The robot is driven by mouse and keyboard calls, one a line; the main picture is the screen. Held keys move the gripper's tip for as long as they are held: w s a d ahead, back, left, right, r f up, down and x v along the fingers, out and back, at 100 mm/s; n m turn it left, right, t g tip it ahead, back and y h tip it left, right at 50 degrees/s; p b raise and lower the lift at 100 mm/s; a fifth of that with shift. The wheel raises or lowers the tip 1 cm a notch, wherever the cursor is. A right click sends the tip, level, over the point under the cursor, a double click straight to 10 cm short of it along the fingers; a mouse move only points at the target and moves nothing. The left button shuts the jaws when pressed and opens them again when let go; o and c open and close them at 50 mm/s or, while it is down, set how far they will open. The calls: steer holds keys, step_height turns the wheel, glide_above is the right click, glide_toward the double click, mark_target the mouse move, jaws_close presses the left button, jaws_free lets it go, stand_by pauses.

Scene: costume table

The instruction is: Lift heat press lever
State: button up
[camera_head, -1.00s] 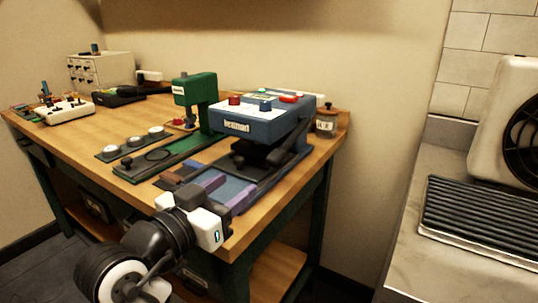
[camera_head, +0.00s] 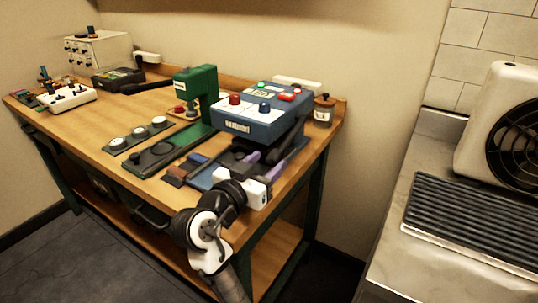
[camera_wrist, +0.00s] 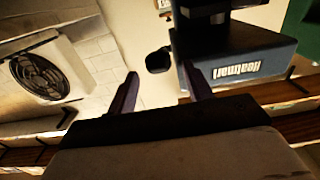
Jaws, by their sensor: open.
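The heat press is a blue-grey box (camera_head: 255,122) with a labelled front and red and blue knobs on top, on the right part of the table in the head view. Its labelled face also shows in the wrist view (camera_wrist: 245,66). A dark arm that looks like its lever (camera_head: 291,140) runs along its right side, partly hidden. My gripper (camera_head: 262,160) is open and empty in front of the press. In the wrist view its two purple fingers stand apart (camera_wrist: 162,88), and a dark rounded knob (camera_wrist: 158,61), probably the lever's end, appears beyond and between the fingertips.
A green press (camera_head: 197,95) stands left of the heat press. A jar (camera_head: 323,111) stands at the table's right back corner. Bare wood (camera_head: 110,120) lies in front left. A counter with a ribbed mat (camera_head: 470,232) and a fan (camera_head: 510,130) is to the right.

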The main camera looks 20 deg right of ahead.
steer(key=shift+x, duration=0.95)
steer(key=shift+r, duration=0.1)
jaws_close()
